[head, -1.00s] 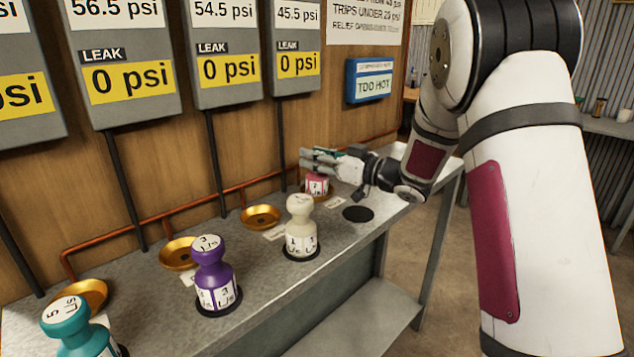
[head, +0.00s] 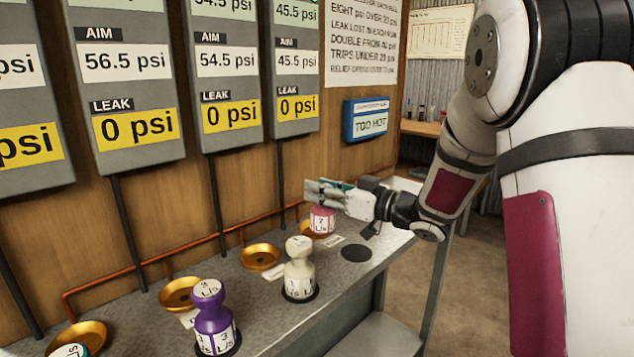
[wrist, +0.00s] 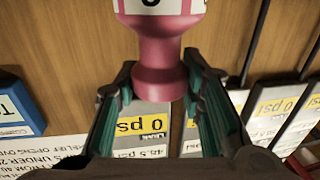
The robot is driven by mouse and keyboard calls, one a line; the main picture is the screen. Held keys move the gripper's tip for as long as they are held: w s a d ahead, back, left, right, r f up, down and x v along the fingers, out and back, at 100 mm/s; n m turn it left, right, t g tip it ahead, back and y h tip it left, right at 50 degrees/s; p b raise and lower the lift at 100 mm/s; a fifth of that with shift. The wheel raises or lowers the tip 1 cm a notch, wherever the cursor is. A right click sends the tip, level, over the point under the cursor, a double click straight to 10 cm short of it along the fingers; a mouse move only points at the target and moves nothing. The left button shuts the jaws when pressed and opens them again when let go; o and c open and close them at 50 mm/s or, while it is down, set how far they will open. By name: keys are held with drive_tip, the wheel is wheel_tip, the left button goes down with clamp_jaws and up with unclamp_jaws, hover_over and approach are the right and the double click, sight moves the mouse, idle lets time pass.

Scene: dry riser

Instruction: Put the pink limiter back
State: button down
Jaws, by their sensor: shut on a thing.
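The pink limiter (head: 321,220), with a white label band, is in my gripper (head: 330,190) at the far right end of the bench. In the head view it is over or just in front of a brass cup (head: 304,231), which it partly hides; I cannot tell whether they touch. In the wrist view the limiter (wrist: 162,60) shows with its labelled body at the top and its pink knob between my green-padded fingers (wrist: 160,95). My gripper is shut on the knob. An empty black disc (head: 357,254) lies to the right on the bench.
A cream limiter (head: 299,270) and a purple limiter (head: 213,320) stand on the bench to the left. Empty brass cups (head: 260,257) line the back, by a copper pipe (head: 235,236).

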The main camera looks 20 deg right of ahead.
drive_tip(key=s+d+r+p, duration=0.1)
drive_tip(key=s+d+p, duration=0.25)
drive_tip(key=s, duration=0.65)
drive_tip(key=s+d+p, duration=0.2)
drive_tip(key=s+p, duration=0.2)
drive_tip(key=s, duration=0.7)
drive_tip(key=w+d+f+b, duration=0.1)
drive_tip(key=w+f+b, duration=0.2)
drive_tip(key=w, duration=1.3)
drive_tip(key=shift+f, duration=0.85)
drive_tip(key=shift+f, duration=0.15)
drive_tip(key=c, duration=1.1)
unclamp_jaws()
drive_tip(key=shift+s, duration=0.1)
drive_tip(key=shift+o, duration=0.2)
